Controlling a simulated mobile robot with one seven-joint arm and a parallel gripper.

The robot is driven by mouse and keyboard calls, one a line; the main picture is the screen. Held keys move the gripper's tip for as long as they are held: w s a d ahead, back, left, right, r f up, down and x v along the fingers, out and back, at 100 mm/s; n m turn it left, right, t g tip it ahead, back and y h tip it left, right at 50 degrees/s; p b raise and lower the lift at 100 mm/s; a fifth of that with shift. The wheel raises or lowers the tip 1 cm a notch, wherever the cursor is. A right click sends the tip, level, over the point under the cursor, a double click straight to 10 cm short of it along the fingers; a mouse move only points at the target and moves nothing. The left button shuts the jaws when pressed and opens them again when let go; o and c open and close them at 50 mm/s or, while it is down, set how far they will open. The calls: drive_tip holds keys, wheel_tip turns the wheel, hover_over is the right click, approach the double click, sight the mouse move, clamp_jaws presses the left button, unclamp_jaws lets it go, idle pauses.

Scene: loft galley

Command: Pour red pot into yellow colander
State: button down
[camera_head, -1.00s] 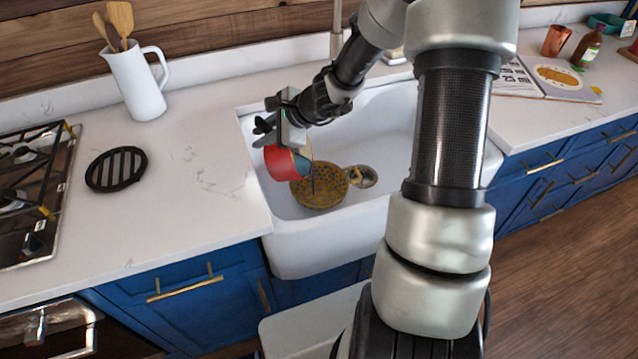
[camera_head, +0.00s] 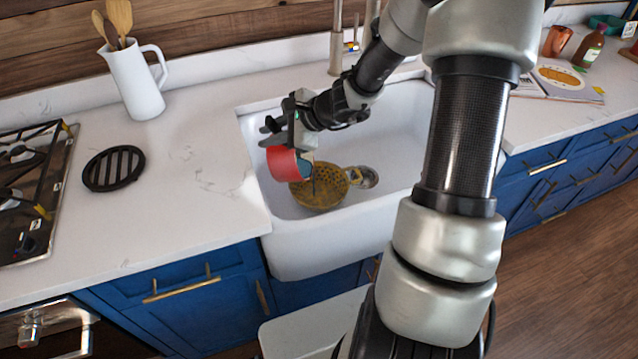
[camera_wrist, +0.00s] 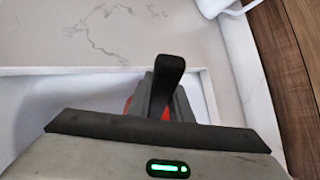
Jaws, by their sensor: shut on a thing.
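The red pot (camera_head: 284,164) is held tilted over the left part of the white sink, its opening turned toward the lower right. My gripper (camera_head: 274,130) is shut on the pot at its upper side. The yellow colander (camera_head: 319,194) sits in the sink below and to the right of the pot. A thin dark line hangs from the pot's lip toward the colander; I cannot tell what it is. In the wrist view a dark handle (camera_wrist: 168,80) stands between the fingers, with a little red (camera_wrist: 130,103) of the pot behind it.
The sink (camera_head: 400,125) has free room at right. A tap (camera_head: 336,45) stands behind it. A black round trivet (camera_head: 114,168) lies on the left counter near the stove (camera_head: 30,185). A white pitcher (camera_head: 135,85) with wooden utensils stands at the back left.

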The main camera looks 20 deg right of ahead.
drive_tip(key=shift+s+d, duration=0.1)
drive_tip(key=shift+d, duration=0.2)
drive_tip(key=shift+s+d+f+t+y+b, duration=0.1)
drive_tip(key=shift+s+d+t+y+b, duration=0.15)
drive_tip(key=shift+s+d+b, duration=0.25)
drive_tip(key=shift+s+d+t+y+b, duration=0.2)
drive_tip(key=shift+d+y+b, duration=0.1)
drive_tip(key=shift+d, duration=0.4)
drive_tip(key=shift+s+d+y+b, duration=0.25)
drive_tip(key=shift+d+b, duration=0.15)
drive_tip(key=shift+d, duration=0.1)
